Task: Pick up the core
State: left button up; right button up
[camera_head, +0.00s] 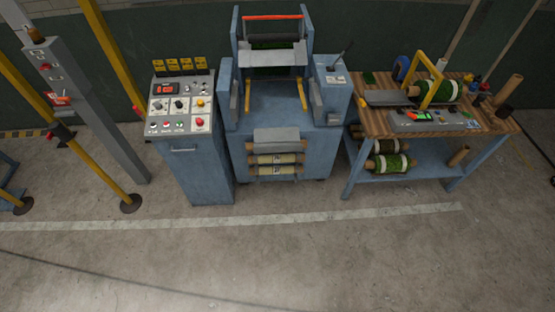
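A brown cardboard-like tube (508,91), which looks like a core, leans tilted at the right end of the wooden-topped workbench (347,85). A similar, smaller brown tube (458,156) is on the bench's lower shelf at the right. I cannot tell which of them is the core of the task. A green turf roll with a white band (437,91) lies on the bench top behind a yellow frame. Neither of my grippers shows in the head view, and nothing is seen touching the tubes.
A blue machine (278,105) with rollers stands at the centre, close to the bench. A control cabinet (183,172) stands to its left. More green rolls (388,163) lie on the lower shelf. Yellow posts (113,57) stand at the left. The floor in front (300,260) is clear.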

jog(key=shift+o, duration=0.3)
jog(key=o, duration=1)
